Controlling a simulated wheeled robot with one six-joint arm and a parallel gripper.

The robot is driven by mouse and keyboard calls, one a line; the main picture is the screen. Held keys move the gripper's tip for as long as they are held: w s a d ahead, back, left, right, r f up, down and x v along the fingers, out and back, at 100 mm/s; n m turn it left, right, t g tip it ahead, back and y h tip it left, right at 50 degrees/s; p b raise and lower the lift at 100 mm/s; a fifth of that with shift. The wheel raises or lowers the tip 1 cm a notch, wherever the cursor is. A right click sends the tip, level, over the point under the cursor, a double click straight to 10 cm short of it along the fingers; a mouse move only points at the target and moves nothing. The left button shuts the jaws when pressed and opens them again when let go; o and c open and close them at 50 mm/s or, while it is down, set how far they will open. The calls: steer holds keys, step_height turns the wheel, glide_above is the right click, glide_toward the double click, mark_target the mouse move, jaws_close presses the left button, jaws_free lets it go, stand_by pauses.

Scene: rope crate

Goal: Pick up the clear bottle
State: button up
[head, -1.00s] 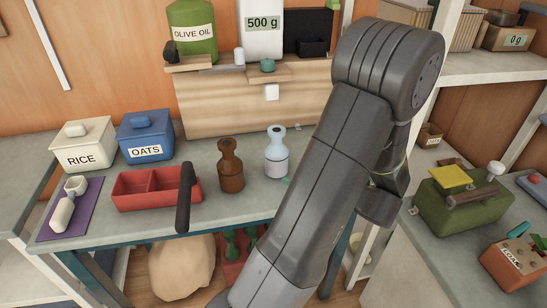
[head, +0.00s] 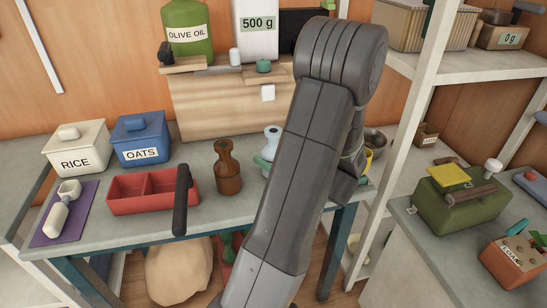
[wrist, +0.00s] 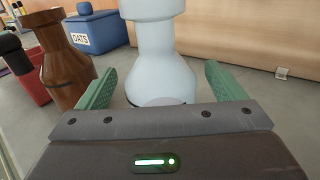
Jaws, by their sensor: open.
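The clear bottle (head: 272,138) is pale bluish and stands upright on the grey counter, mostly hidden behind my arm in the head view. In the wrist view the clear bottle (wrist: 158,55) stands close ahead, its top cut off by the frame edge. My gripper (wrist: 167,82) is open, with one green finger on each side of the bottle's lower body. Gaps show between the fingers and the bottle. In the head view only a bit of a green finger shows beside the bottle.
A brown bottle (head: 227,168) stands just left of the clear bottle; it also shows in the wrist view (wrist: 62,62). A red divided tray (head: 150,205), a blue oats box (head: 140,140) and a white rice box (head: 75,150) are further left. A wooden block (head: 215,110) stands behind.

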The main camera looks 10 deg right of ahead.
mark_target(269, 128)
steer(key=shift+x, duration=1.25)
steer(key=c, duration=1.2)
step_height(269, 128, up, 10)
steer(key=shift+p, duration=0.9)
steer(key=shift+c, duration=0.2)
